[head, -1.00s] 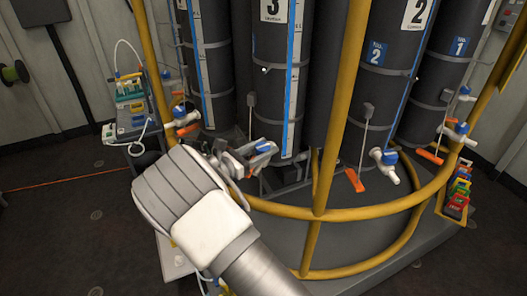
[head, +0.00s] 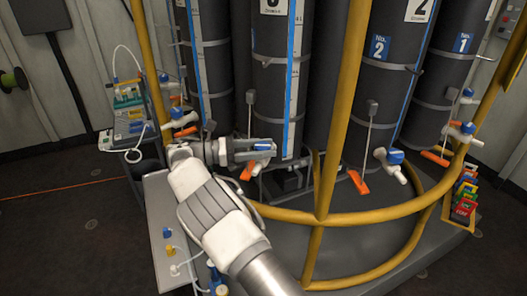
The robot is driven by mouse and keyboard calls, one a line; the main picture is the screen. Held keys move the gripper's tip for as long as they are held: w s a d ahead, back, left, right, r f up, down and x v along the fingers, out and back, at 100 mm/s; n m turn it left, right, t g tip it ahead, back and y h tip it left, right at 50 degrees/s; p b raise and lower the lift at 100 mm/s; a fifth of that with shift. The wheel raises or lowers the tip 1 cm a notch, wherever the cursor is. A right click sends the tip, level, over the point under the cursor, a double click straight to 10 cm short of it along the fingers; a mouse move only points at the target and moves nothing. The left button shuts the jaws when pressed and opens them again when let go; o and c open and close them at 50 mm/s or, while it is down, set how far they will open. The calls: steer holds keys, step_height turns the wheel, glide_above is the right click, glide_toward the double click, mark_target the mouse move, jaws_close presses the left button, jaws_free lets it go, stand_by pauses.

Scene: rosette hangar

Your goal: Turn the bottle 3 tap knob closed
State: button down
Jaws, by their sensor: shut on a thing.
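Bottle 3 (head: 267,85) is a tall dark cylinder with a blue-and-white strip down its side; its number plate is cut by the top edge of the head view. Its blue tap knob (head: 262,147) shows low on the bottle's front, between the fingertips. My gripper (head: 258,150) reaches in from the left, its fingers pointing right and shut on the knob. The rest of this tap is mostly hidden behind my fingers. An orange handle (head: 248,170) hangs just below them.
A yellow rail (head: 345,110) curves around the bottles, with an upright right of my gripper. Bottle 2's blue tap (head: 390,157) and bottle 1's tap (head: 462,130) stand to the right. A cart with small devices (head: 130,110) is at left.

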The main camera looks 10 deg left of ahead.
mark_target(265, 146)
steer(key=shift+r+m+g, duration=0.1)
steer(key=shift+m+g, duration=0.3)
steer(key=shift+g, duration=0.2)
steer(key=shift+c, duration=1.3)
jaws_free()
steer(key=r, duration=0.4)
steer(key=shift+d+r, duration=0.2)
steer(key=s+d+r, duration=0.1)
steer(key=d+r, duration=0.5)
steer(key=d, duration=0.5)
steer(key=shift+d+r, duration=0.15)
steer(key=shift+r, duration=0.15)
